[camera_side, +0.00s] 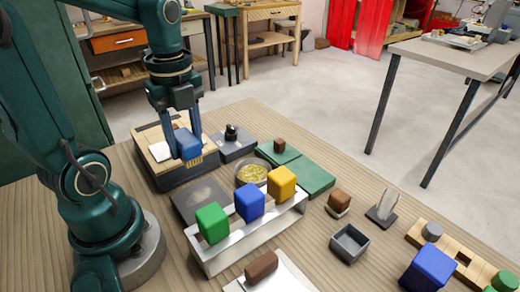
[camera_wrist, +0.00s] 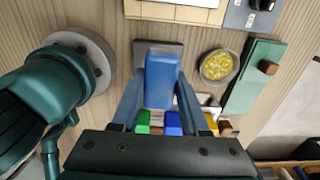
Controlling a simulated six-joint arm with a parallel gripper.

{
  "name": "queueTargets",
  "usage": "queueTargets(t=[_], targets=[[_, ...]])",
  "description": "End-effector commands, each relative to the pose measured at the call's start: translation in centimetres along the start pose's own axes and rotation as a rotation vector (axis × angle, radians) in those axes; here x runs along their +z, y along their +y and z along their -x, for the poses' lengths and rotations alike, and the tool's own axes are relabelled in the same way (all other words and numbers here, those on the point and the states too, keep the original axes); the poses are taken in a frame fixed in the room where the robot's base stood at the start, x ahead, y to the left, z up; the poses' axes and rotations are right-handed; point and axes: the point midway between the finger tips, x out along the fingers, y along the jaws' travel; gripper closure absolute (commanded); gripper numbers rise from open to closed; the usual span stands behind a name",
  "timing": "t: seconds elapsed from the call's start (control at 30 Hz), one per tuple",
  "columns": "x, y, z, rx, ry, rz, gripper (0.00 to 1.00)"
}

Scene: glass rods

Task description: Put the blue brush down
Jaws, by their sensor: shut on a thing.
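The blue brush (camera_side: 187,143) hangs upright from my gripper (camera_side: 183,122), with its yellowish bristles pointing down. In the side view it shows in front of the black-sided tray (camera_side: 185,175) with a light wooden top and a white sheet. I cannot tell whether the bristles touch anything. In the wrist view the blue handle (camera_wrist: 162,78) sits between both fingers of my gripper (camera_wrist: 160,95), which is shut on it. Its bristles are hidden there. A dark grey pad (camera_side: 200,200) lies in front of the tray and shows partly behind the brush in the wrist view (camera_wrist: 175,48).
A metal rack (camera_side: 235,243) holds green, blue and yellow blocks. A bowl of yellow bits (camera_side: 252,172) and a grey unit with a black knob (camera_side: 238,148) stand close by. A grey open box (camera_side: 349,243) stands farther right.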

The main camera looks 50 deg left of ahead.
Motion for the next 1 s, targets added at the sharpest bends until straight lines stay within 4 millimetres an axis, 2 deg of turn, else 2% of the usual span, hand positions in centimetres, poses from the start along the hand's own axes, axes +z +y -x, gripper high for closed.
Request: queueTargets(t=[0.6, 0.73, 0.93, 1.0], targets=[[0.0, -0.1, 0.3, -0.002, -0.001, 0.000, 1.00], [0.1, -0.2, 1.7, -0.006, -0.003, 0.000, 1.00], [0.1, -0.1, 5.1, -0.007, -0.004, 0.000, 1.00], [-0.5, -1.0, 5.4, 0.000, 0.000, -0.043, 1.00]])
